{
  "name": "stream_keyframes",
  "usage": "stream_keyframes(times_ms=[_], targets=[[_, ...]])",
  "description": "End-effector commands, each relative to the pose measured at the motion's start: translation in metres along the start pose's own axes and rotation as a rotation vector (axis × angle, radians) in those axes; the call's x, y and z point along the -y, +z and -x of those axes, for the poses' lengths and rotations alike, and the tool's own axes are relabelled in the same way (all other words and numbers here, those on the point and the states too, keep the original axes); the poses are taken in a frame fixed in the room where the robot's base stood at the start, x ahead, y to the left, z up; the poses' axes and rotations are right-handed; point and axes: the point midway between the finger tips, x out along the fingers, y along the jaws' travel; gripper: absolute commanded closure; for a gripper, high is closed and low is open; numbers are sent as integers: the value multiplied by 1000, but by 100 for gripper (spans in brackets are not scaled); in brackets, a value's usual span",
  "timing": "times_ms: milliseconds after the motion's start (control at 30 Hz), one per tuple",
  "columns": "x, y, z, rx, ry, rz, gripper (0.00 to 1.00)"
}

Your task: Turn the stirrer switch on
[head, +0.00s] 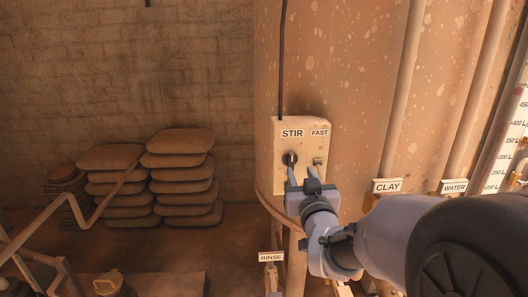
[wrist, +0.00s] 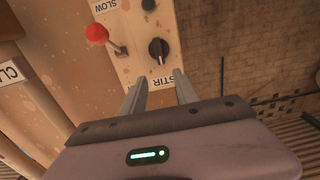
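The stirrer switch (head: 289,158) is a dark rotary knob on a pale control box (head: 283,182), below the STIR label (head: 292,133). The upside-down wrist view shows the black knob (wrist: 158,50) with a light mark on its side nearest the STIR label. My gripper (head: 304,167) is in front of the box, its two fingers apart. In the wrist view my gripper (wrist: 160,75) is open and empty, with the fingers pointing toward the knob and a gap before it. In the head view the fingers partly cover the knob's lower surroundings.
Pipes carry CLAY (head: 387,186) and WATER (head: 454,187) labels. Stacked sacks (head: 180,170) and a railing (head: 70,195) are at left.

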Motion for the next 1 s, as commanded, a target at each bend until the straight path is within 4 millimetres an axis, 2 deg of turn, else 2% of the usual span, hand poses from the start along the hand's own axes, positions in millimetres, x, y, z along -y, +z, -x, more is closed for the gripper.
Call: stream_keyframes(times_ms=[100, 300, 500, 767, 933, 1000], targets=[[0, -1, -36, 1, 0, 0, 64], [0, -1, -80, 0, -1, 0, 64], [0, -1, -97, 0, -1, 1, 64], [0, -1, -98, 0, -1, 1, 64], [0, -1, -98, 0, -1, 1, 97], [0, -1, -98, 0, -1, 1, 100]])
